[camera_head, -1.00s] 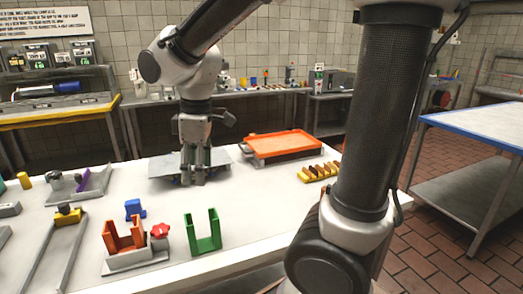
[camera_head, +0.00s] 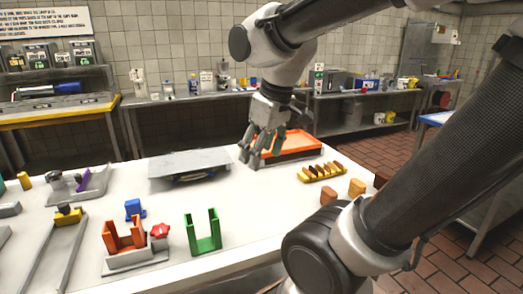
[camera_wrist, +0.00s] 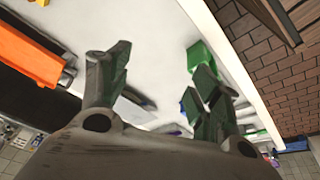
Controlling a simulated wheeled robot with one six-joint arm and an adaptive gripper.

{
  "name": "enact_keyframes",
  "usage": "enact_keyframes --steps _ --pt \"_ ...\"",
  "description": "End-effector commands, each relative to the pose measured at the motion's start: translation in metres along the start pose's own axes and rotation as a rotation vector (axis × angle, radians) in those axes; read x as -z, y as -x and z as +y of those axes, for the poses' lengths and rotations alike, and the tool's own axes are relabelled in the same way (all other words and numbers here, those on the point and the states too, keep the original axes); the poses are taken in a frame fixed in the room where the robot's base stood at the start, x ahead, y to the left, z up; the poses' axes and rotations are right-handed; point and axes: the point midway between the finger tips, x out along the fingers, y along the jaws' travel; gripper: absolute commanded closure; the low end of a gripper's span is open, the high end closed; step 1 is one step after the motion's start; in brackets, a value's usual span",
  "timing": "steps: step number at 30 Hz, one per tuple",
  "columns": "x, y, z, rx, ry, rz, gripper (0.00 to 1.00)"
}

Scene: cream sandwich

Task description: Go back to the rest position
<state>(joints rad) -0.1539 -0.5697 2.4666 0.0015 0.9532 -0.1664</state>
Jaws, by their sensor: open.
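My gripper (camera_head: 259,150) is raised above the white table (camera_head: 270,200), in front of the orange tray (camera_head: 300,144) in the head view. Its fingers are apart with nothing between them. In the wrist view the open fingers (camera_wrist: 160,90) hang over the white table top. My arm reaches in from the right side of the head view, with its lower links covering the table's right front corner.
A grey metal plate (camera_head: 189,164) lies left of my gripper. A yellow rack with brown pieces (camera_head: 321,172) and loose orange-brown blocks (camera_head: 357,187) are to the right. A green U-shaped holder (camera_head: 203,232), an orange holder (camera_head: 124,237) and a blue piece (camera_head: 134,208) stand in front.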

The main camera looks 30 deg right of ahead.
Motion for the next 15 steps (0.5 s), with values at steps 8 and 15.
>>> enact_keyframes --steps 8,15 --pt "0.0 0.0 0.0 0.0 -0.018 -0.002 0.37" --pt "-0.049 0.011 0.014 -0.039 -0.279 0.051 0.37"
